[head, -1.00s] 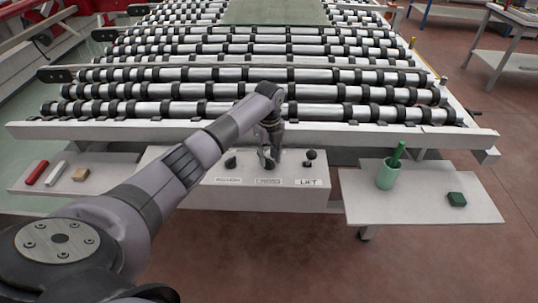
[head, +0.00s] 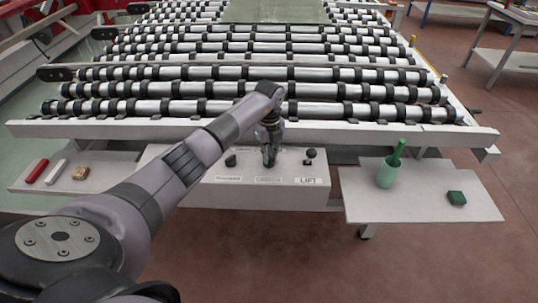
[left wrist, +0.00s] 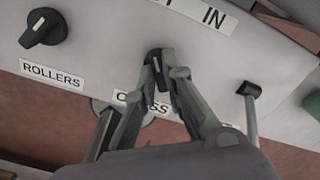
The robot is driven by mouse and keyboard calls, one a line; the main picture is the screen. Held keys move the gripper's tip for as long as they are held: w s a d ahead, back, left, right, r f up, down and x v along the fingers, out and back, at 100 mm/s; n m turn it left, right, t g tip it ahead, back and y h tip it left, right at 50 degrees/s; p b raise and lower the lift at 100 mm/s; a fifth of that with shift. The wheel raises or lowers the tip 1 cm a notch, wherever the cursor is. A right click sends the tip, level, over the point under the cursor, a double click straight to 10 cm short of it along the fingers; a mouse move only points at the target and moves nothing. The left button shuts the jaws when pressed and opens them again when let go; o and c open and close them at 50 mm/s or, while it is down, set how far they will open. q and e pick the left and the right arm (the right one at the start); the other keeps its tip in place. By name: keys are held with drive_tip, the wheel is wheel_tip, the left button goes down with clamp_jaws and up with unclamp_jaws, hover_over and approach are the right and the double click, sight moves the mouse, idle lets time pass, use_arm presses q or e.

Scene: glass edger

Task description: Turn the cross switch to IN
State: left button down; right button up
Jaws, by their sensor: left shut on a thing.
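The black cross switch (left wrist: 157,68) sits on the pale control panel above the CROSS label (left wrist: 140,102), which my gripper partly covers. My left gripper (left wrist: 161,76) is shut on the cross switch, one finger on each side. In the head view my left gripper (head: 269,154) reaches down onto the middle of the panel and hides most of the switch. The IN label (left wrist: 213,17) is beyond the switch, at the top of the left wrist view. Which mark the switch points to is hard to tell. My right gripper is not in view.
The rollers knob (left wrist: 43,27) and the lift lever (left wrist: 249,90) flank the switch. The roller bed (head: 250,90) rises behind the panel.

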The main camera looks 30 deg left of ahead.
use_arm(q)
drive_tip(key=shift+m, duration=0.4)
drive_tip(key=m+b, duration=0.2)
drive_tip(key=shift+a+f+m, duration=0.1)
drive_tip(key=shift+m, duration=0.2)
drive_tip(key=m+b, duration=0.2)
drive_tip(key=m, duration=0.2)
drive_tip(key=shift+m, duration=0.3)
drive_tip(key=m+b, duration=0.2)
drive_tip(key=m, duration=0.1)
drive_tip(key=shift+m+b, duration=0.45)
drive_tip(key=shift+m, duration=1.05)
drive_tip(key=c, duration=1.7)
unclamp_jaws()
drive_tip(key=shift+r, duration=0.2)
wheel_tip(320, 180, up, 12)
drive_tip(key=shift+f, duration=0.1)
